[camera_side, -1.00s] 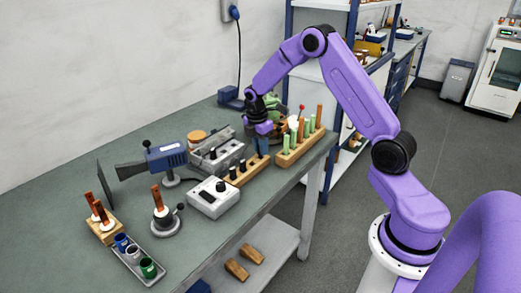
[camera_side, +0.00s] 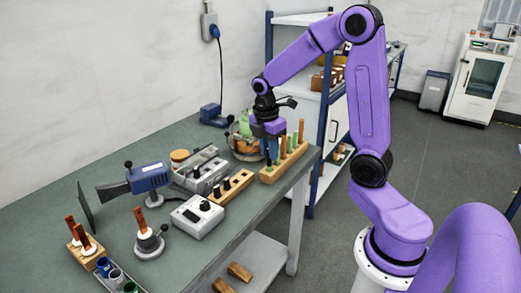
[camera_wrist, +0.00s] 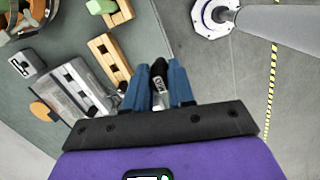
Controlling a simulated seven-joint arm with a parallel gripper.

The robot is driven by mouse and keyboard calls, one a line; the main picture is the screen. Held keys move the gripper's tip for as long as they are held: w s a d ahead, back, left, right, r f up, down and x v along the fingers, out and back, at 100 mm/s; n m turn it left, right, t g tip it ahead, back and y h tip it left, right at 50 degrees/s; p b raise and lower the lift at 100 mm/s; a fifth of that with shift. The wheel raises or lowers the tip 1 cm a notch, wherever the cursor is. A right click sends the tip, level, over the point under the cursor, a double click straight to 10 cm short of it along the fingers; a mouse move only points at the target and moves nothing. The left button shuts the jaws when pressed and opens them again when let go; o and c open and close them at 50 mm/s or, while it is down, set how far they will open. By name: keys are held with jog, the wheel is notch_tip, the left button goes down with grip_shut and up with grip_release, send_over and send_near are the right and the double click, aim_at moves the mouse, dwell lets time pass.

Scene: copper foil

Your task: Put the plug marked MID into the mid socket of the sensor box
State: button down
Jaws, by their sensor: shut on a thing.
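My gripper (camera_side: 271,158) is shut on a dark plug (camera_wrist: 158,76), which shows between the blue fingers (camera_wrist: 159,92) in the wrist view. The plug has a pale label whose letters I cannot read clearly. The wooden plug rack (camera_side: 239,183) holds dark plugs at its nearer end, and it also shows in the wrist view (camera_wrist: 106,55). The grey box with dark plugs or sockets (camera_side: 203,172), apparently the sensor box, stands left of the rack and also shows in the wrist view (camera_wrist: 70,88). My gripper is raised, right of both. The mid socket is not distinguishable.
A wooden block (camera_side: 272,175) with upright orange and green sticks stands close by my gripper. A white box with a knob (camera_side: 198,218) stands in front of the rack. A round basket (camera_side: 243,148) is behind. The blue device (camera_side: 148,177) is farther left.

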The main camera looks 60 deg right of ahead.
jog(key=shift+s+a+r, duration=0.2)
jog(key=shift+s+r, duration=0.05)
jog(key=shift+s, duration=0.2)
jog(key=shift+w+a+f+n+t, duration=0.1)
jog(key=shift+w+a+f+n, duration=0.7)
jog(key=shift+w, duration=3.1)
jog(key=shift+w+a+f+n+t, duration=0.15)
jog(key=shift+w+f+n, duration=1.2)
jog(key=shift+w, duration=2.6)
jog(key=shift+w+a+f+n+t, duration=0.1)
jog(key=shift+w+a+f+n, duration=0.7)
jog(key=shift+w, duration=3.1)
jog(key=shift+d+f, duration=0.15)
jog(key=shift+f, duration=1)
jog(key=shift+d+f, duration=0.1)
jog(key=shift+f, duration=1)
jog(key=c, duration=0.9)
grip_release()
jog(key=shift+w, duration=0.1)
